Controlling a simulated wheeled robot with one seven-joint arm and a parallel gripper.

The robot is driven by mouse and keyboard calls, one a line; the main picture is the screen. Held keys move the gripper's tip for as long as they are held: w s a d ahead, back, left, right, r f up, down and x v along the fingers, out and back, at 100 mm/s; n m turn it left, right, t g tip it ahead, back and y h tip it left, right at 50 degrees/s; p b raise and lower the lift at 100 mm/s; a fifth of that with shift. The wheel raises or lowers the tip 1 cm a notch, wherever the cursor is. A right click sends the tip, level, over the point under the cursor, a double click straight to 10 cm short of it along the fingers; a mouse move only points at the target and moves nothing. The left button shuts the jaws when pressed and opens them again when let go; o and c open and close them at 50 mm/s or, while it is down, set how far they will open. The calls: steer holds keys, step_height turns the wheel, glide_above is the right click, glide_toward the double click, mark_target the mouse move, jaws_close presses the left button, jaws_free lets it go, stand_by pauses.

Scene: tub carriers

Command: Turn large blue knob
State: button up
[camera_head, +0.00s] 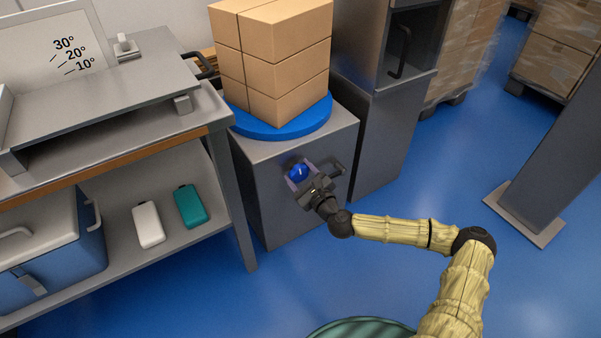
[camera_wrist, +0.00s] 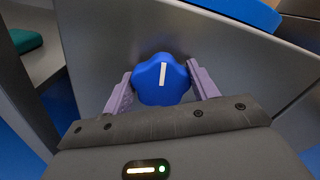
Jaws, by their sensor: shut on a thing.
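The large blue knob (camera_head: 299,172) is on the front face of the grey cabinet (camera_head: 268,206) below the blue turntable. In the wrist view the blue knob (camera_wrist: 161,80) has a lobed edge and a white line that points almost straight up. My gripper (camera_head: 299,177) is at the cabinet front, with its jaws around the knob. In the wrist view my gripper (camera_wrist: 160,88) has one purple finger on the left and one on the right side of the knob, shut on it. The knob's lower edge is close to the gripper body.
Stacked cardboard boxes (camera_head: 272,60) stand on the blue turntable (camera_head: 282,130). A workbench (camera_head: 120,165) at the left holds a white case (camera_head: 148,225) and a teal case (camera_head: 190,206).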

steer(key=n+p, duration=0.2)
steer(key=n, duration=0.2)
steer(key=shift+s, duration=0.1)
steer(key=n+p, duration=0.1)
steer(key=n, duration=0.3)
steer(key=shift+a, duration=0.15)
steer(key=n+p, duration=0.2)
steer(key=n, duration=0.2)
steer(key=shift+f+n+p, duration=0.15)
steer(key=shift+n+p, duration=0.15)
steer(key=shift+f+n+p, duration=0.15)
steer(key=shift+n+p, duration=0.6)
steer(key=shift+n, duration=0.95)
steer(key=o, duration=1)
steer(key=p+v, duration=0.4)
steer(key=v, duration=1.3)
steer(key=shift+s+p, duration=0.15)
steer(key=shift+p, duration=0.2)
